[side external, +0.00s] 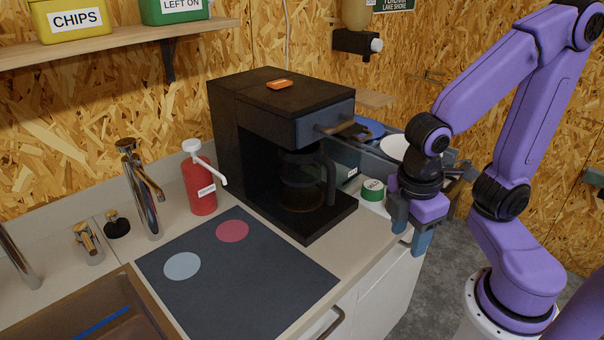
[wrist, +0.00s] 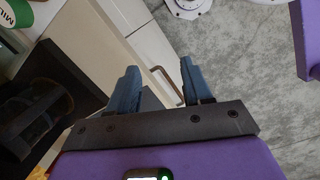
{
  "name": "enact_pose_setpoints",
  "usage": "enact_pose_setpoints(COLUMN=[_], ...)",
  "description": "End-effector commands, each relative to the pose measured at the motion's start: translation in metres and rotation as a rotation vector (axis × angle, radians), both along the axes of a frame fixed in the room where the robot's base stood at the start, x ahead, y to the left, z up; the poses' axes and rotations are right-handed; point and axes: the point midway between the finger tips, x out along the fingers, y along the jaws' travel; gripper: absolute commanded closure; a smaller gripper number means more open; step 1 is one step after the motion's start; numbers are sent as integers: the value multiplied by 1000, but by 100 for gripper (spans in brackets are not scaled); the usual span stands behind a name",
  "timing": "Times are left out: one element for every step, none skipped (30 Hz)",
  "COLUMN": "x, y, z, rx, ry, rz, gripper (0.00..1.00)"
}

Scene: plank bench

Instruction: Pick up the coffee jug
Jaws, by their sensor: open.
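The coffee jug (side external: 301,180) is glass with a dark handle (side external: 328,179). It stands inside the black coffee machine (side external: 273,117), on its base plate, with the handle toward the right. My gripper (side external: 411,238) is open and empty, pointing down beyond the counter's right front edge, to the right of the machine and apart from the jug. In the wrist view my gripper's two fingers (wrist: 157,88) are spread, with the cabinet front and grey floor beyond them.
A green-and-white tin (side external: 372,190) stands right of the machine, near my gripper. A red pump bottle (side external: 199,184) stands left of it. A dark mat (side external: 240,282) with two coloured discs lies in front. A tap (side external: 142,190) and sink are at the left.

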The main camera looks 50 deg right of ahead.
Motion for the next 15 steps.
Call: enact_pose_setpoints(x=[13, 20, 30, 37, 44, 53, 60, 67, 76, 83, 89, 98, 104, 110, 118], y=[4, 6, 8, 10, 12, 14, 16, 19, 22, 24, 27, 30, 33, 36, 41], z=[-3, -4, -6, -7, -8, -9, -10, -11, -11, -12, -13, -14, -14, -15, -16], rx=[-70, -111, -168, -209, -250, -305, -347, -388, -442, -483, -524, -579, -619, -660, -714], ry=[7, 9, 14, 17, 21, 27, 31, 35, 42, 47, 51, 59, 66, 72, 79], rz=[26, 42, 62, 76, 91, 111, 125, 140, 158, 170, 184, 203, 216, 229, 244], gripper=[50, 50, 50, 50, 50, 50, 50, 50, 50, 50, 50, 50, 50, 50, 50])
